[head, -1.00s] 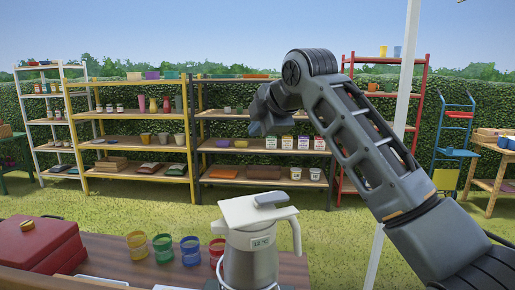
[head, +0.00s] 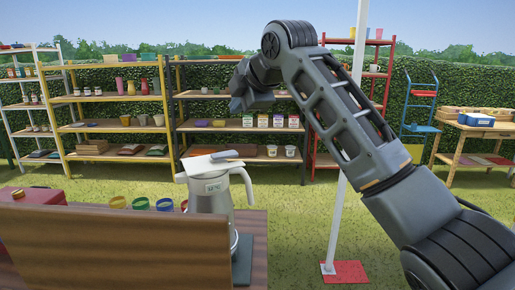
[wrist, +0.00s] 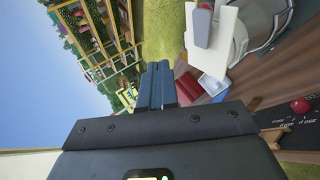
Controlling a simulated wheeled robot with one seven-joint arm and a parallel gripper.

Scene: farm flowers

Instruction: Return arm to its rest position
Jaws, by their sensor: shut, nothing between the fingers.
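My arm (head: 345,120) rises from the lower right of the head view to a bent elbow and folds down to the left. Its dark end (head: 250,92) hangs in front of the shelves, above and to the right of the grey jug with a white lid (head: 208,188). In the wrist view, my gripper (wrist: 160,68) has its two blue-grey fingers together, with nothing between them. The jug shows at the upper right of that view (wrist: 250,28), apart from the fingers.
A wooden panel (head: 120,245) and a red box (head: 40,196) are at the lower left. Several coloured cups (head: 140,203) stand beside the jug. A white pole (head: 345,200) on a red base (head: 346,271) stands behind my arm. Open grass lies before the shelves.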

